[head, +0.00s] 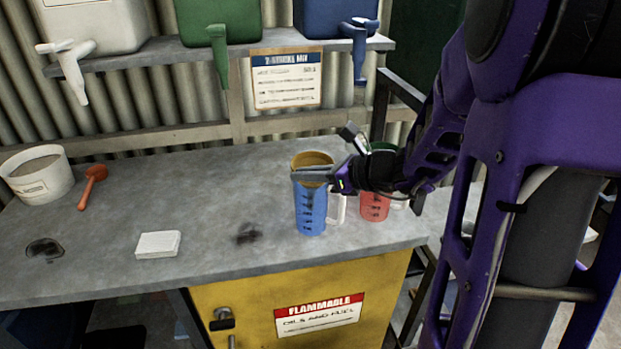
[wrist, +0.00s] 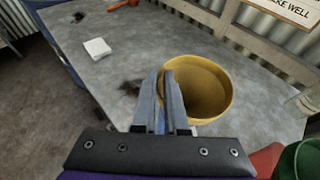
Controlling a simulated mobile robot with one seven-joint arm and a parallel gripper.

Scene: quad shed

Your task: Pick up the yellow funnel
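The yellow funnel (head: 312,160) sits in the mouth of a blue measuring jug (head: 311,212) on the grey workbench. In the wrist view the funnel (wrist: 208,88) shows its wide open mouth right of the fingers. My gripper (head: 318,175) is at the funnel's near side, just above the jug. In the wrist view my gripper's two fingers (wrist: 161,88) are close together, one on each side of the funnel's left rim, and look shut on its wall. The exact contact and the funnel's spout are hidden.
A red jug (head: 374,206) with a green funnel (head: 384,148) stands just right, partly behind my arm. A white block (head: 158,244), red scoop (head: 91,184) and white tub (head: 38,175) are to the left. Dispensers with taps (head: 217,55) hang over the back.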

